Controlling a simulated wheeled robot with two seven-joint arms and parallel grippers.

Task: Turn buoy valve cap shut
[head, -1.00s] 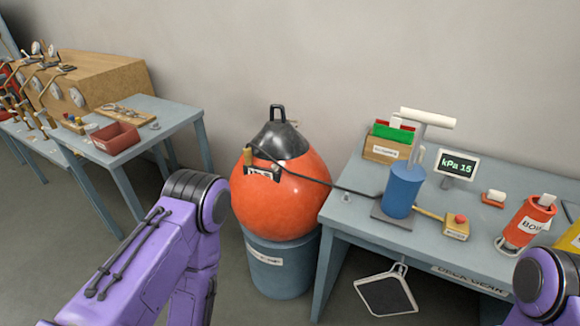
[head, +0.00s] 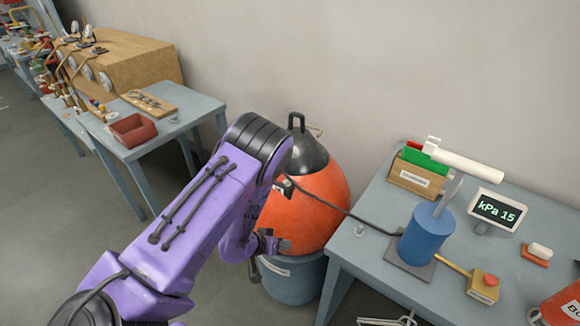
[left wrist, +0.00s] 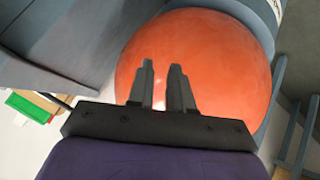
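The orange buoy (head: 322,205) with a black conical top (head: 298,150) sits on a blue-grey drum (head: 297,279). A dark hose (head: 340,208) runs from the buoy's upper side to the pump on the right bench. My purple left arm hides the left part of the buoy, and the valve cap cannot be made out. My left gripper (head: 268,244) is low at the buoy's side. In the left wrist view its two dark fingers (left wrist: 161,88) stand a little apart with nothing between them, in front of the orange surface (left wrist: 210,45). My right gripper is out of view.
A blue pump (head: 425,236), a display reading kPa 15 (head: 498,211), a card box (head: 418,172) and a red-button box (head: 484,286) stand on the right bench. A left bench holds a red tray (head: 132,130). Bare floor lies between the left bench and the drum.

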